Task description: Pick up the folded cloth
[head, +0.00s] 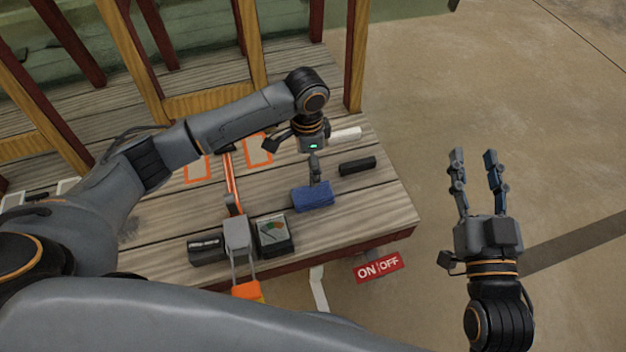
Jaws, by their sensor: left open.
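The folded cloth (313,197) is a small blue bundle lying on the wooden plank table (385,205), near its right front part. My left gripper (315,180) points down at the cloth's upper edge from behind. One finger shows, its tip close to or touching the cloth; I cannot tell which, and the other finger is hidden. My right gripper (474,155) is open and empty over the floor, right of the table, with its fingers pointing up the picture.
A black bar (357,166) lies right of the cloth, and a white block (345,134) lies behind it. A meter (272,235) and an orange-handled tool (238,240) are at the front left. A red ON/OFF sign (379,267) is below the table edge. Wooden posts stand behind.

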